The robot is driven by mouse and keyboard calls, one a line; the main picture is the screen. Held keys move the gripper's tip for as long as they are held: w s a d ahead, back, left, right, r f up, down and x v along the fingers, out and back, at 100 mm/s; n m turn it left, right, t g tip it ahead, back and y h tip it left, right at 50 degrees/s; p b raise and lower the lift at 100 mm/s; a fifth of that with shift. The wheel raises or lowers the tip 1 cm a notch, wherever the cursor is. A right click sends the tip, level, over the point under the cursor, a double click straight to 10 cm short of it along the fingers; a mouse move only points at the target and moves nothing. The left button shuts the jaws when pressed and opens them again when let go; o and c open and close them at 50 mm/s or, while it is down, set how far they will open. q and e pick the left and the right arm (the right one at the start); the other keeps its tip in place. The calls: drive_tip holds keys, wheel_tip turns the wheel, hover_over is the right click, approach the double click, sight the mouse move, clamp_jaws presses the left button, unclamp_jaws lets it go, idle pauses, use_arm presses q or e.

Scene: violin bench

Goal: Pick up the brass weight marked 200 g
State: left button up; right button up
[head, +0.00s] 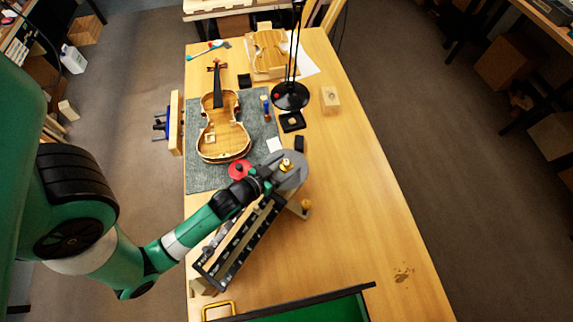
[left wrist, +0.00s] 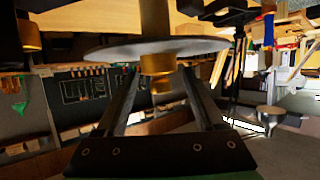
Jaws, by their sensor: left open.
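A small brass weight (head: 286,164) shows on a round grey disc (head: 296,174) near the middle of the bench; no marking is legible. In the left wrist view, brass (left wrist: 155,15) shows above the grey disc (left wrist: 110,49) and more brass (left wrist: 158,66) below it. My left gripper (head: 266,180) is open at the disc's left edge. In the left wrist view its two fingers (left wrist: 160,80) lie on either side of the lower brass; I cannot tell whether they touch it. My right gripper is out of view.
A black-edged tool rack (head: 240,240) stands below the gripper. A red round piece (head: 239,170) lies left of it. A violin (head: 222,137) lies on a grey mat (head: 200,178). A black lamp (head: 290,96) stands farther back. The bench's right side (head: 350,190) is clear.

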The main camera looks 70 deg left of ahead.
use_arm(q)
drive_tip(key=shift+w+a+f, duration=0.2)
drive_tip(key=shift+w+a, duration=0.05)
drive_tip(key=shift+w, duration=0.15)
clamp_jaws()
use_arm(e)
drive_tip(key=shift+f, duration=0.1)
